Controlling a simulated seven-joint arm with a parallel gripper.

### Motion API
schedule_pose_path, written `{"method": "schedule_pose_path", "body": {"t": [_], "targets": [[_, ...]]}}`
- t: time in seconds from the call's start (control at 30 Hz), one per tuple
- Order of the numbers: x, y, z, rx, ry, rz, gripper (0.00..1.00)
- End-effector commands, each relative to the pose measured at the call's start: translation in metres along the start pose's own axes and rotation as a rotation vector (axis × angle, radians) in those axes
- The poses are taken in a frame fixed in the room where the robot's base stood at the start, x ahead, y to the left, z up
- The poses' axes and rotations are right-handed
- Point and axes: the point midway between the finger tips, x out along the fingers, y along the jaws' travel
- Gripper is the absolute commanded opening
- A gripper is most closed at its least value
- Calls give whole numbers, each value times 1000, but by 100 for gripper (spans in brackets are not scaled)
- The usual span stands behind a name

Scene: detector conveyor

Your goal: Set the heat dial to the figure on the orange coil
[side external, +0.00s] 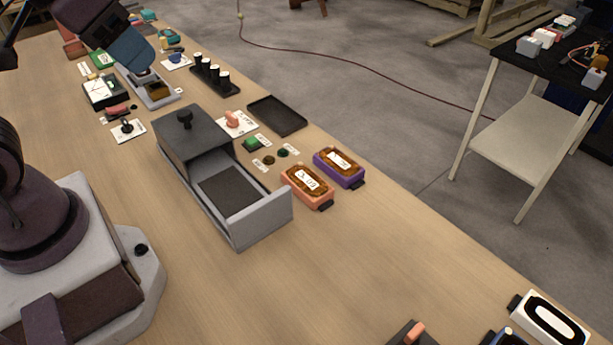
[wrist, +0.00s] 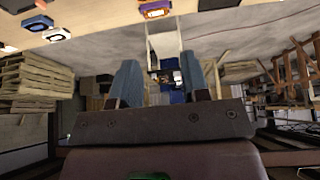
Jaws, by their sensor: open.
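The orange coil (side external: 296,190) is a salmon-orange block with a brown top and a white label, on the table right of the grey drawer box. The label's figure is too small to read surely. Three knobs stand on white cards: a salmon one (side external: 233,119) behind the box, a black one (side external: 127,127) to its left and a blue one (side external: 176,60) farther back. I cannot tell which is the heat dial. My gripper (wrist: 160,78) is open and empty, its blue fingers apart in the wrist view. In the side view it is raised at the upper left, away from the coil.
The grey drawer box (side external: 191,135) has its drawer pulled out. A purple coil (side external: 349,181) stands beside the orange one. A black tray (side external: 278,115) and a rack of dark cylinders (side external: 215,79) lie behind. The near middle of the table is clear.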

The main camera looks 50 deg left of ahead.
Motion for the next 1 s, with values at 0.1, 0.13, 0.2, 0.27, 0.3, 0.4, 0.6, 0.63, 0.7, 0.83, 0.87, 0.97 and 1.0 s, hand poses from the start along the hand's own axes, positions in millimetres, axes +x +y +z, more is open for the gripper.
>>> {"method": "schedule_pose_path", "body": {"t": [0.1, 0.13, 0.2, 0.27, 0.3, 0.4, 0.6, 0.63, 0.7, 0.83, 0.87, 0.97, 1.0], "targets": [[4, -4, 1, -18, -18, -9, 42], [7, -6, 2, -25, -35, -13, 42], [18, -11, 3, -51, -91, -24, 42], [28, -18, -2, -80, -142, -35, 42], [35, -24, -7, -102, -176, -42, 42], [55, -42, -24, -175, -255, -60, 42], [105, -87, -58, -400, -375, -105, 42], [114, -95, -62, -438, -390, -113, 42], [136, -114, -69, -534, -425, -134, 42], [181, -153, -78, -729, -477, -180, 42], [192, -162, -79, -776, -486, -191, 42], [229, -191, -79, -936, -510, -234, 42], [242, -202, -78, -997, -514, -251, 42]]}}
